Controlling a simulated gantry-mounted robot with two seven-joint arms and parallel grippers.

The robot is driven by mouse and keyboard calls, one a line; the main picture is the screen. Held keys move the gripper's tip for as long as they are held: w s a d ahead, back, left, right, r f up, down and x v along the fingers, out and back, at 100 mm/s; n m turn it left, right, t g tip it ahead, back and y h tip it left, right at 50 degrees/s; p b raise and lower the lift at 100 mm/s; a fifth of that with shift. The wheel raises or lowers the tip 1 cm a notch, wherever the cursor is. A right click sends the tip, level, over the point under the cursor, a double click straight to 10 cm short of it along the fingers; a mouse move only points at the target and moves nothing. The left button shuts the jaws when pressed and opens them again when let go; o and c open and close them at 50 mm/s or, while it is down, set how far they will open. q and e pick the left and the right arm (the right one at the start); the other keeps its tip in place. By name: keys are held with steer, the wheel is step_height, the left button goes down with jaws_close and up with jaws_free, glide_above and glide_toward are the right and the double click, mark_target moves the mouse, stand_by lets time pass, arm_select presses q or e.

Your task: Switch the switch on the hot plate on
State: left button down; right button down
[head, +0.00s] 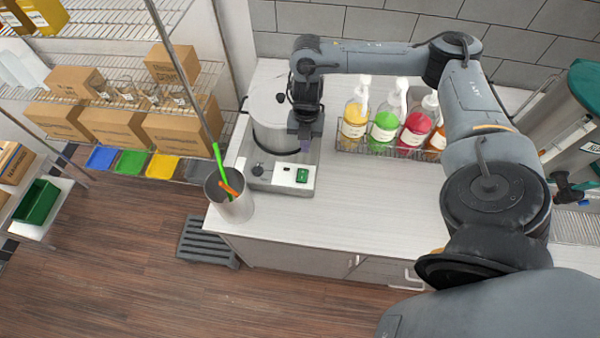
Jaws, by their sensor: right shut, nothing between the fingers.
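The hot plate (318,155) is a grey box near the left end of the pale counter, with a large metal pot (268,110) on it. Its front panel carries a dark knob (258,170) on the left and a green switch (302,176) on the right. Whether the switch is on or off is too small to tell. My right gripper (304,148) points down beside the pot's right side, above and behind the switch. It is shut and empty, and appears apart from the switch. My left gripper is not in view.
A wire rack of pump bottles (385,126) stands to the right of the hot plate. A metal container (230,198) with green and orange utensils stands at the counter's front left corner. The counter (370,215) is clear in front of the bottles. Shelves with cardboard boxes (180,130) are at left.

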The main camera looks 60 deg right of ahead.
steer(key=shift+w+r, duration=0.25)
steer(key=shift+w, duration=0.05)
steer(key=shift+a, duration=0.1)
steer(key=shift+f, duration=0.15)
steer(key=b, duration=0.6)
glide_above(302, 178)
steer(key=f, duration=0.6)
steer(key=d+f, duration=0.1)
steer(key=f, duration=0.3)
steer(key=shift+w, duration=0.2)
steer(key=shift+a+f+p, duration=0.15)
steer(key=shift+f+p, duration=0.2)
steer(key=shift+p, duration=0.1)
steer(key=shift+a+f, duration=0.1)
steer(key=shift+f, duration=1.4)
